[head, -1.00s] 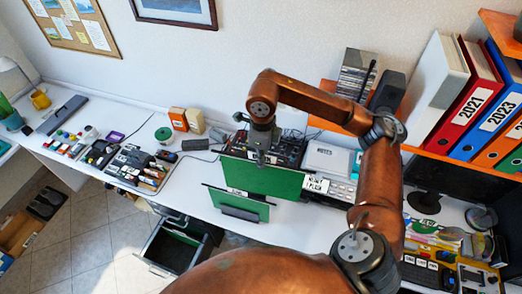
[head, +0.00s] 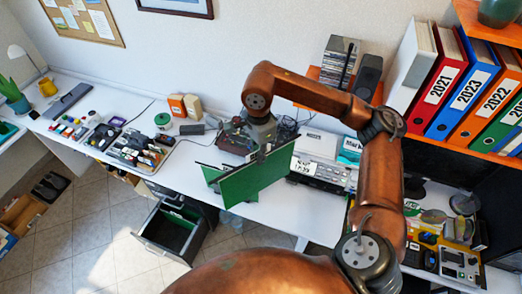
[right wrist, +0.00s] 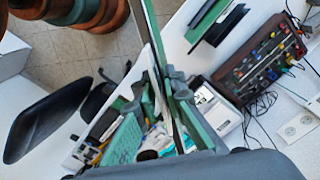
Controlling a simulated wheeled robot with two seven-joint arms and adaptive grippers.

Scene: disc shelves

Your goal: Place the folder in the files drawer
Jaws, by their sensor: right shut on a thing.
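My right gripper (head: 262,148) is shut on the top edge of a green folder (head: 262,181) and holds it upright above the white desk. In the right wrist view, the folder (right wrist: 155,45) appears nearly edge-on between the fingers (right wrist: 172,88). A second green panel in a dark stand (head: 212,172) is partly hidden behind the held folder; it also shows in the right wrist view (right wrist: 213,22). The files drawer (head: 160,246) stands open below the desk's front edge, left of the folder, with green dividers inside. My left gripper is out of view.
A tray of small items (head: 140,150) lies on the desk at left. A device with buttons (head: 322,172) stands right of the folder. Ring binders (head: 465,95) fill the right shelf. Tiled floor (head: 90,235) is open left of the drawer.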

